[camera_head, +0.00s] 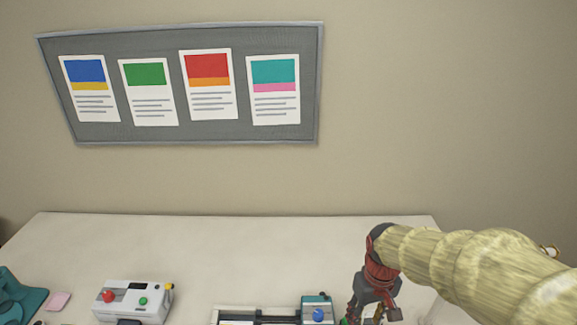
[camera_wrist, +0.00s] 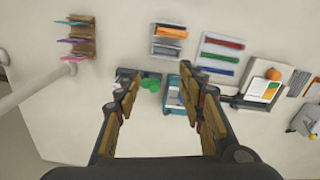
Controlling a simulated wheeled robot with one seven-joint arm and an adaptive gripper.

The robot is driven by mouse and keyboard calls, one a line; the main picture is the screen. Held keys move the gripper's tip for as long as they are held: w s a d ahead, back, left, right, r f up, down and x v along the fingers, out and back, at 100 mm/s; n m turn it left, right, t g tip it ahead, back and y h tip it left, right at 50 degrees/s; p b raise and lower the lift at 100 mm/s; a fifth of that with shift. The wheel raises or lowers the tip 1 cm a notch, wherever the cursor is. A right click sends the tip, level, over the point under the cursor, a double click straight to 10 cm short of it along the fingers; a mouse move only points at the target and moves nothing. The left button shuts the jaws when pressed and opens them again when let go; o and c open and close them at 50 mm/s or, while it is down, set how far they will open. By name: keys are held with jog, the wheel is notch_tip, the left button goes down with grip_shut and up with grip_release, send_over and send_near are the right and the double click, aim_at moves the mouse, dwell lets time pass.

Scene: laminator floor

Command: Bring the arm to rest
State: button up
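My gripper (camera_wrist: 160,84) is open in the wrist view, its two fingers apart with only tabletop and distant items seen between them. Nothing is held. In the head view my gripper (camera_head: 373,298) points down at the lower right, in front of the pale table (camera_head: 240,250), and its fingertips run near the lower picture edge. My arm comes in from the right. In the wrist view small green items (camera_wrist: 151,82) and a teal device (camera_wrist: 174,102) show beyond the fingers, partly hidden by them.
In the head view a white machine with a red knob (camera_head: 133,300) stands lower left, and a teal-ended trimmer (camera_head: 316,309) stands left of my gripper. The wrist view shows a rack (camera_wrist: 78,40), trays with coloured bars (camera_wrist: 222,52) and an orange object (camera_wrist: 273,74). A poster board (camera_head: 215,130) hangs behind.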

jog(key=s+r+m+t+b, duration=0.2)
jog(key=s+r+t+b, duration=0.3)
jog(key=s+r, duration=0.5)
jog(key=shift+s+t+b, duration=0.4)
jog(key=shift+s+b, duration=0.15)
jog(key=shift+s, duration=0.25)
